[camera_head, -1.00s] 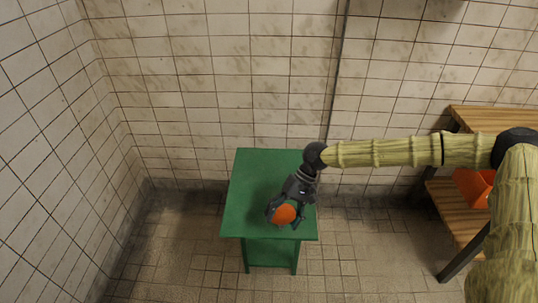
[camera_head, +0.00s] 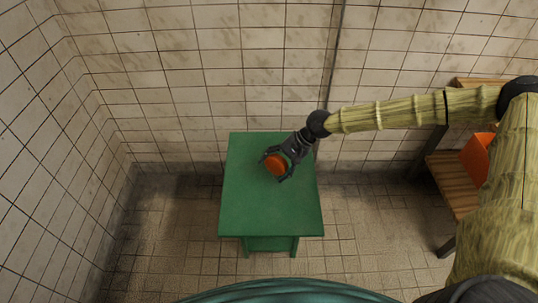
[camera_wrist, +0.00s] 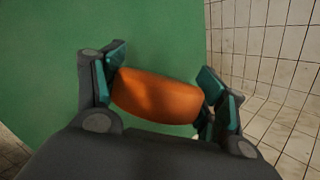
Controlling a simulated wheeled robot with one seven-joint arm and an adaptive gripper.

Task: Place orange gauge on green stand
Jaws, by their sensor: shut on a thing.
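The green stand (camera_head: 265,208) is a small table near the tiled back wall, with its top clear apart from what I hold over it. My gripper (camera_head: 277,166) is over the back middle of the stand top. It is shut on the orange gauge (camera_head: 274,163). In the wrist view the gauge (camera_wrist: 155,97) sits between the two teal-padded fingers of my gripper (camera_wrist: 158,92), with the green top (camera_wrist: 50,60) behind it. I cannot tell whether the gauge touches the top or is just above it.
A wooden bench (camera_head: 450,183) stands at the right, with an orange container (camera_head: 477,154) on it, partly hidden by my arm. Tiled walls close in the left and back. The floor left of the stand is clear.

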